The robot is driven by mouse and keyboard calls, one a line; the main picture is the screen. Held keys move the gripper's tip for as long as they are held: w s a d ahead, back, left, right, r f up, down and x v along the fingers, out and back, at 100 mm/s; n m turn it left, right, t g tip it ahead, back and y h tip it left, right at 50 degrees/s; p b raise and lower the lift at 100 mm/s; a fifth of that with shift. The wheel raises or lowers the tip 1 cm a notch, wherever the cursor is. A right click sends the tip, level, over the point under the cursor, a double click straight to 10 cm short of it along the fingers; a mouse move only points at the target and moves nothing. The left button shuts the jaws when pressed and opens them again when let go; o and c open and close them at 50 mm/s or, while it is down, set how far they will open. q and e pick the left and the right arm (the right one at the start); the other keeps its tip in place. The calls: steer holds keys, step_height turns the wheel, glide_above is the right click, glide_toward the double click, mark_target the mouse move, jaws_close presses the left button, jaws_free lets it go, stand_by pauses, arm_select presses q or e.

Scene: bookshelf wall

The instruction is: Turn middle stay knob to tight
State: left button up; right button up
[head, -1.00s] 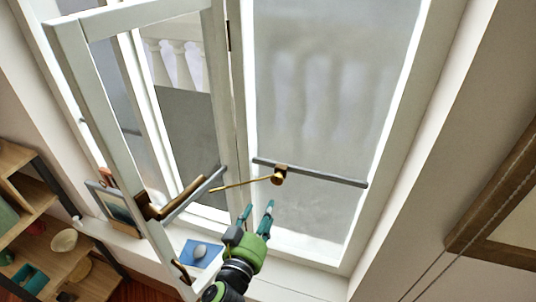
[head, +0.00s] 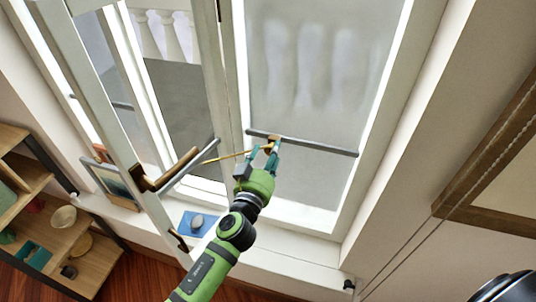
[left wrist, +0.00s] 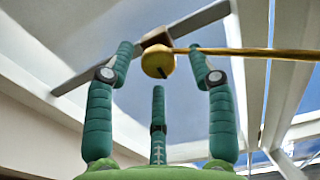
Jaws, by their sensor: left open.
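A round brass knob (left wrist: 158,63) with a dark slot sits on a wooden block (left wrist: 156,38) on a grey bar (head: 315,146) across the window. A thin brass stay rod (left wrist: 255,53) runs from the knob towards the open casement (head: 110,110) at the left. My left gripper (head: 263,154) is open at the knob. In the left wrist view its green fingers stand on either side of the knob, with gaps showing, and a third finger is below it. In the head view the fingers mostly hide the knob. My right gripper is not in view.
A wooden handle (head: 178,168) and a second grey bar (head: 190,166) are on the casement, left of my arm. The sill below holds a blue mat (head: 190,229) with a pale rounded object and a framed picture (head: 114,183). A wooden shelf (head: 95,272) stands at the left.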

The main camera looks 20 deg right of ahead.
arm_select(q)
steer(key=shift+c, duration=0.4)
steer(key=c, duration=1)
steer(key=shift+r, duration=0.1)
jaws_close()
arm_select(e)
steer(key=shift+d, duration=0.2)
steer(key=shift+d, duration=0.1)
